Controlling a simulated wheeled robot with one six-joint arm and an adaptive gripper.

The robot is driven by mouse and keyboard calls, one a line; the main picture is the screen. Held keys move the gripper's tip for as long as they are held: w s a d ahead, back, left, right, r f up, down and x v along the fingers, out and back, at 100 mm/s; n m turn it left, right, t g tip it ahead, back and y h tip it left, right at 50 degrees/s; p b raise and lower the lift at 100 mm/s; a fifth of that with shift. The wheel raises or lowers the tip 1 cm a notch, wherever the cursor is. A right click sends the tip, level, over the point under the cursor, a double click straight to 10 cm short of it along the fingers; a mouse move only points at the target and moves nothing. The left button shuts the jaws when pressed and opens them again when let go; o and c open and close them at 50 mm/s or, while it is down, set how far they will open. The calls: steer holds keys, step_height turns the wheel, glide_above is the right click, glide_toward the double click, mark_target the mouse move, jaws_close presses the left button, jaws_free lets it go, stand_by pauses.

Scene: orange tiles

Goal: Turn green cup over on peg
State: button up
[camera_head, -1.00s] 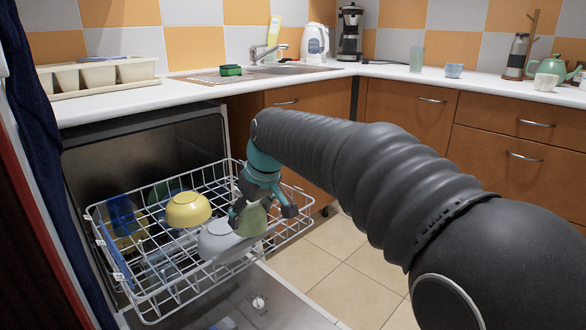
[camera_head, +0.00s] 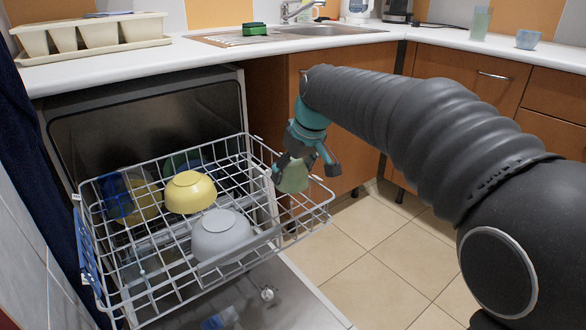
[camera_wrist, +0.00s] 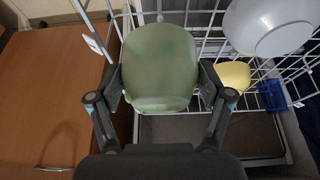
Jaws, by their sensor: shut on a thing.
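The green cup (camera_head: 292,176) is held in my gripper (camera_head: 305,162) at the right side of the dishwasher rack. In the wrist view the green cup (camera_wrist: 160,66) fills the space between the two fingers of my gripper (camera_wrist: 162,88), one on each side. In the head view the cup's narrow end seems to be up between the fingers, its lower part hanging by the rack's right edge. I cannot tell whether it touches the rack. The white wire rack (camera_head: 150,262) is pulled out of the dishwasher. I cannot make out a particular peg under the cup.
An upside-down yellow bowl (camera_head: 190,192) and an upside-down grey bowl (camera_head: 221,235) sit on the rack, left of the cup. Blue items (camera_head: 117,198) stand at the rack's left. Wooden cabinets (camera_head: 345,165) stand behind and to the right.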

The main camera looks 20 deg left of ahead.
steer(key=b, duration=0.3)
glide_above(292, 203)
steer(key=shift+f, duration=2.15)
steer(key=shift+f+b, duration=1.4)
steer(key=shift+f, duration=1.1)
steer(key=o, duration=1.3)
